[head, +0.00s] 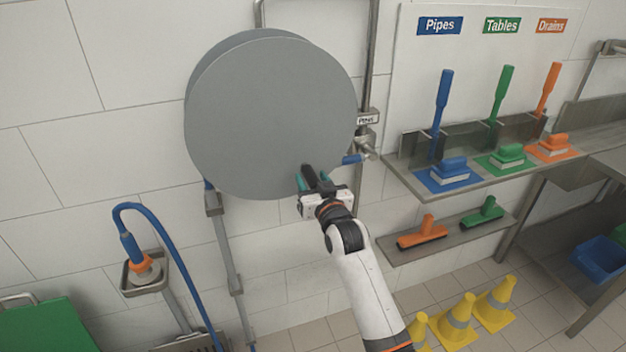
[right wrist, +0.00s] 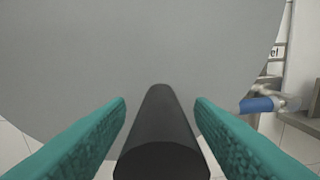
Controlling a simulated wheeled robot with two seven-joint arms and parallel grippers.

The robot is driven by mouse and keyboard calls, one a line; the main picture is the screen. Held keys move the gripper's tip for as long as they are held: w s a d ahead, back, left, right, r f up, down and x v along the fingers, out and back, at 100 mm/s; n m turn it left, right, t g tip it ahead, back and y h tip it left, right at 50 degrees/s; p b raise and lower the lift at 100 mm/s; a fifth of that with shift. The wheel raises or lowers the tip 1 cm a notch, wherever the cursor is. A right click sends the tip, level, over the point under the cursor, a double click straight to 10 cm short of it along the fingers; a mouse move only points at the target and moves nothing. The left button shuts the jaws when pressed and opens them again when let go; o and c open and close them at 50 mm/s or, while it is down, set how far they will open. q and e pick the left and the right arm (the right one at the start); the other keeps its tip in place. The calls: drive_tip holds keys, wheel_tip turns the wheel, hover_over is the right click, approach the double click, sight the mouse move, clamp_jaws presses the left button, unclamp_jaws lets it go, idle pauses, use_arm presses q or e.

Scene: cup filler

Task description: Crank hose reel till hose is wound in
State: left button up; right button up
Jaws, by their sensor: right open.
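The hose reel (head: 270,115) is a large grey disc on the tiled wall. Its black crank handle (head: 309,175) sticks out near the disc's lower right edge. My right gripper (head: 313,182) is at the handle with its green fingers open. In the right wrist view the handle (right wrist: 162,135) lies between the two fingers, with a gap on each side. The blue hose (head: 178,255) hangs below the reel, loops up at the left and ends in a nozzle (head: 132,248) resting in a wall holder (head: 145,275). My left gripper is not in view.
A pipe with a blue-handled valve (head: 352,159) runs just right of the reel. A shelf (head: 400,180) with coloured brushes stands further right. Yellow cones (head: 457,322) stand on the floor below. A green board (head: 45,325) is at the lower left.

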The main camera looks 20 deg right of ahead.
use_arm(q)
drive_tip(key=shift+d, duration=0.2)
use_arm(e)
clamp_jaws()
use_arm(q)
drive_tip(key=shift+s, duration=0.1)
